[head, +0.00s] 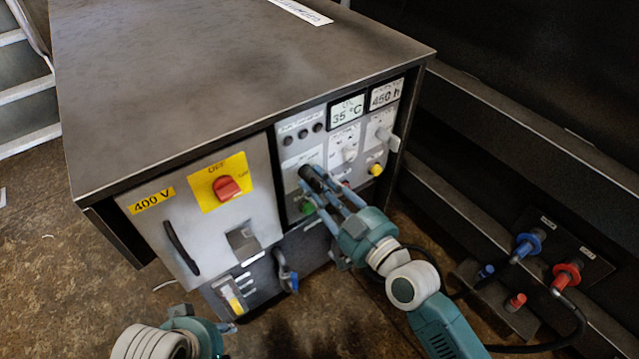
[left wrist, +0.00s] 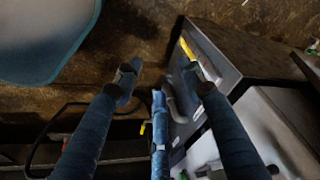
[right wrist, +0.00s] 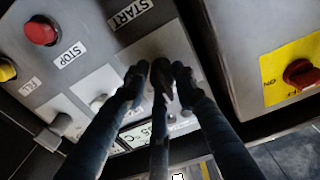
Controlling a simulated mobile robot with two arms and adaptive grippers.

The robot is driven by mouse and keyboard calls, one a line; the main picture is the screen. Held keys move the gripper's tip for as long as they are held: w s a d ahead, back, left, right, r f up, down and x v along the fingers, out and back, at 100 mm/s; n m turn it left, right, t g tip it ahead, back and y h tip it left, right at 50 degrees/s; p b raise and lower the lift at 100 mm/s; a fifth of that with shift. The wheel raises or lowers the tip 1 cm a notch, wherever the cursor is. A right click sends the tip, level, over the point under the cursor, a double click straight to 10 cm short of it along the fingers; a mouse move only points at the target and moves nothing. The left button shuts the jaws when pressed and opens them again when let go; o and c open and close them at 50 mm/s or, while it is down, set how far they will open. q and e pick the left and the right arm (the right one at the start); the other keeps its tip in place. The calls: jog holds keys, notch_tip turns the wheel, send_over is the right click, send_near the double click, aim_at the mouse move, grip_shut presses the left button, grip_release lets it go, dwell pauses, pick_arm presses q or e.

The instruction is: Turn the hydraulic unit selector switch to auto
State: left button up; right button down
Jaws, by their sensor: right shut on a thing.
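The hydraulic unit's control panel (head: 335,150) is on the right part of the cabinet front. My right gripper (head: 318,185) is at its left column, below a row of small dark lamps. In the right wrist view its dark fingertips (right wrist: 160,75) are closed together at the panel face, just below the START label. They are shut on what appears to be the selector switch, which they mostly hide, so its setting cannot be read. My left gripper (head: 222,328) is low in front of the cabinet; in the left wrist view its fingers (left wrist: 160,85) are spread and empty.
A red main switch (head: 227,188) is on the left door. Blue and red hose couplings (head: 566,272) are at right.

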pick_arm(q)
jog(key=shift+r, duration=0.15)
pick_arm(e)
jog(key=shift+w+d, duration=0.15)
jog(key=shift+m, duration=0.4)
jog(key=m+p, duration=0.2)
jog(key=m, duration=0.3)
jog(key=shift+p, duration=0.3)
jog(key=shift+f+m, duration=0.15)
jog(key=shift+m, duration=1.15)
pick_arm(q)
jog(key=s+x, duration=0.2)
jog(key=x, duration=0.8)
jog(key=shift+f+g+p, duration=0.3)
jog(key=shift+f+p, duration=0.05)
jog(key=shift+f, duration=0.15)
pick_arm(e)
jog(key=shift+m, duration=0.3)
pick_arm(q)
jog(key=shift+d+f, duration=0.1)
pick_arm(e)
jog(key=shift+f, duration=0.15)
pick_arm(q)
jog(key=shift+w+d, duration=0.1)
pick_arm(e)
jog(key=c, duration=1.6)
grip_release()
jog(key=shift+d, duration=0.1)
jog(key=shift+c, duration=0.2)
